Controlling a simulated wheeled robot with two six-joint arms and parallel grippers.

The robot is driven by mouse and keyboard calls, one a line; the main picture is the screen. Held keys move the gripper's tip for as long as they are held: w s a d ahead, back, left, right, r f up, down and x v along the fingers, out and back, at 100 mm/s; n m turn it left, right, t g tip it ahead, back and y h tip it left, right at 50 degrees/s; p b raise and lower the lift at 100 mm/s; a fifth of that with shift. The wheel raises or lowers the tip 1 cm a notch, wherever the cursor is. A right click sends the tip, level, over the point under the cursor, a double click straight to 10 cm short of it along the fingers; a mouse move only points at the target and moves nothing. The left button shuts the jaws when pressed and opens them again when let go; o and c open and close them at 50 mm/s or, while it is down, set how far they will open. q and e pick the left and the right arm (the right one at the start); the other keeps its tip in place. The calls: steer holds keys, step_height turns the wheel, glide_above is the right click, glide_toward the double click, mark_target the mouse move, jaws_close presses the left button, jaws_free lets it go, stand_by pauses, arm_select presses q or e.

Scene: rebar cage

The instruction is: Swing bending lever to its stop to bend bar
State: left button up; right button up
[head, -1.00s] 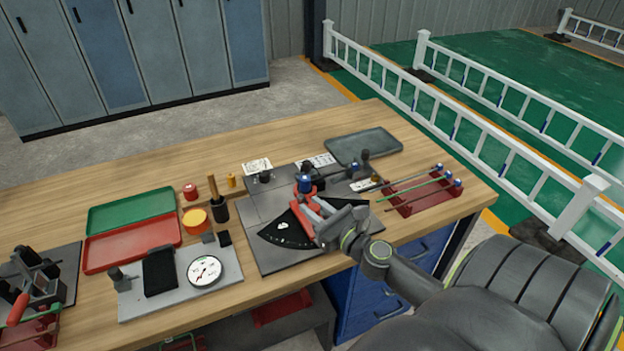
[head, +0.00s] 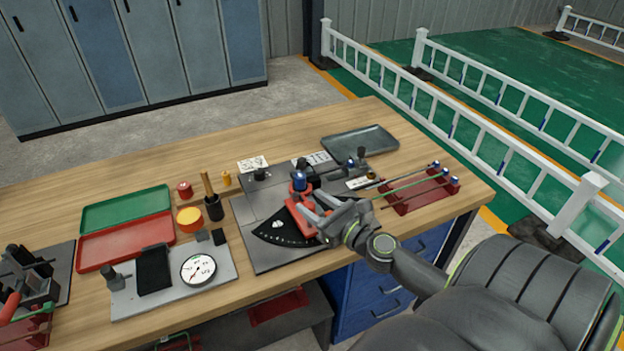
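The bending station (head: 262,256) is a grey plate on the bench with a black fan-shaped scale (head: 272,232) and a blue-topped pivot (head: 299,182). The red bending lever (head: 302,216) extends from the pivot towards the front, over the right part of the scale. My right gripper (head: 314,212) is at the lever's near end, its fingers beside and over the red part; whether they are shut on it is unclear. The bar in the bender is hard to make out, largely hidden around the pivot. My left gripper is not in view.
A red rack (head: 420,195) with several bars stands on the right. A grey tray (head: 360,142) lies behind. Bare wood lies along the back.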

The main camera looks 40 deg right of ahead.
steer(key=shift+a, duration=0.2)
steer(key=shift+f, duration=0.1)
steer(key=shift+s+d+f+b, duration=0.1)
steer(key=shift+s+b, duration=0.15)
steer(key=shift+b, duration=0.1)
steer(key=s+b, duration=0.8)
steer(key=s, duration=0.8)
steer(key=shift+s+d+r, duration=0.2)
steer(key=shift+s+d, duration=0.2)
steer(key=shift+d, duration=0.05)
